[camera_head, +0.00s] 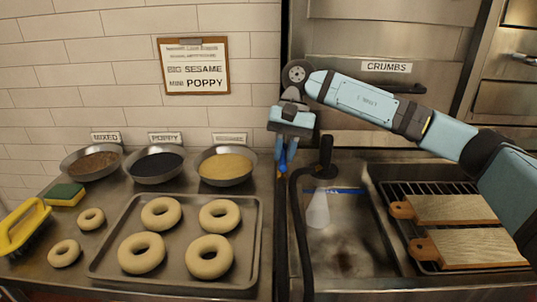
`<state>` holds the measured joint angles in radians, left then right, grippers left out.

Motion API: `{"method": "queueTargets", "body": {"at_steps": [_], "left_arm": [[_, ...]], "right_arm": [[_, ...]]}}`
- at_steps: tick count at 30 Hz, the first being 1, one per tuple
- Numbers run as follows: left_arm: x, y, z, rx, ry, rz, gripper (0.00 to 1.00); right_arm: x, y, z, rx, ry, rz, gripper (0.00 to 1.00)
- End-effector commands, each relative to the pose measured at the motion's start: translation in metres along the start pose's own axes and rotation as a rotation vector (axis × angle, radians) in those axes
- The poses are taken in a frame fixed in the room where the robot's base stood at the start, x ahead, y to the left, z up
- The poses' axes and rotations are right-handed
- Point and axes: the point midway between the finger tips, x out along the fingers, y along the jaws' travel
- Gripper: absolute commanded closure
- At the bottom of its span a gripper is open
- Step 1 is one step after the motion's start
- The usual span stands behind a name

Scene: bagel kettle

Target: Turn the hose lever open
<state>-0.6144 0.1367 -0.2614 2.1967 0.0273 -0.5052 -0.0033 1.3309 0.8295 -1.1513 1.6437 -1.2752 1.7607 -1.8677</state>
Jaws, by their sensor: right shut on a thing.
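My right gripper (284,158) points down near the left edge of the sink area. It is shut on a small blue piece, which looks like the hose lever (283,165); the fingers hide most of it, so I cannot tell how far it is turned. A dark hose (299,225) curves just right of the gripper and runs down toward the front. A black upright handle (326,152) stands right of the hose. My left gripper is not in view.
A tray (258,245) with several bagels lies left, below three topping bowls (226,168). A yellow brush (22,228) and a sponge (65,195) lie at far left. A sink basin (350,240) is centre right. Two wooden boards (455,208) rest on a rack at right.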

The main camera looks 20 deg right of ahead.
Motion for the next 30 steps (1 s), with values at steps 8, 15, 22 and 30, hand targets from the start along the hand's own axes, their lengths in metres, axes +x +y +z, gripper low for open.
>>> {"method": "queueTargets", "body": {"at_steps": [8, 15, 22, 30], "left_arm": [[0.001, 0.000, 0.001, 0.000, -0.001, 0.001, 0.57], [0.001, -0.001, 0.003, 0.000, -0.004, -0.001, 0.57], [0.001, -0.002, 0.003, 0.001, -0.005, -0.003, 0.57], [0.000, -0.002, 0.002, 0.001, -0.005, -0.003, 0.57]], "right_arm": [[-0.001, 0.004, 0.001, -0.007, -0.002, 0.003, 1.00], [-0.001, 0.004, 0.001, -0.007, -0.003, 0.003, 0.73], [-0.001, 0.004, 0.001, -0.006, -0.002, 0.003, 0.57], [-0.011, 0.001, 0.004, -0.007, 0.000, 0.000, 0.57]]}}
